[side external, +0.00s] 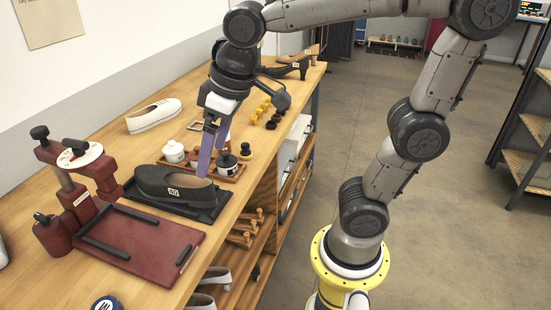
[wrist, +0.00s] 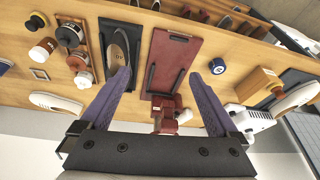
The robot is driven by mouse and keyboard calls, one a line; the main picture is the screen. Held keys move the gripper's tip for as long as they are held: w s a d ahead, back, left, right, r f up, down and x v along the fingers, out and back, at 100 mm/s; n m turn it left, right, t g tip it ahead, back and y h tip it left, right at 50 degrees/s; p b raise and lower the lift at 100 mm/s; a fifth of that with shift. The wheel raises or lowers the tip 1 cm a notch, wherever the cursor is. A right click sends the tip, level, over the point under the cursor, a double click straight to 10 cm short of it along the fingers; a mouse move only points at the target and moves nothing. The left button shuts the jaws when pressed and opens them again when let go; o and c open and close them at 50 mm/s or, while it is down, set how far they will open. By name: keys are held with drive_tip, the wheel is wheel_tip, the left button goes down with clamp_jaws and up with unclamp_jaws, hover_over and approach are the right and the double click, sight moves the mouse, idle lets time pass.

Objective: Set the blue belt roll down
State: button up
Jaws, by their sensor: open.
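The blue belt roll (side external: 106,303) lies on the wooden bench (side external: 222,217) at the bottom edge of the side view, partly cut off. In the wrist view the blue roll (wrist: 217,66) shows whole, with a pale centre, lying beside the red board. My gripper (side external: 209,163) has purple fingers and is over the bench near the dark shoe, well apart from the roll. In the wrist view my gripper (wrist: 160,75) is open, its fingers spread wide with nothing between them.
A dark shoe (side external: 174,186) sits on a black tray. A red press (side external: 70,205) with a red board (side external: 147,243) stands between it and the roll. Small jars (side external: 174,151) stand behind the shoe. A white shoe (side external: 153,115) lies near the wall.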

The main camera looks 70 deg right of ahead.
drive_tip(key=s+d+f+t, duration=0.1)
drive_tip(key=s+d+f, duration=0.1)
drive_tip(key=s, duration=0.3)
drive_tip(key=s+d+f+m, duration=0.1)
drive_tip(key=s+d+f, duration=0.1)
drive_tip(key=s, duration=0.3)
drive_tip(key=shift+s+d+m+t+h, duration=0.3)
drive_tip(key=shift+d+t+h, duration=0.1)
drive_tip(key=shift+d, duration=0.5)
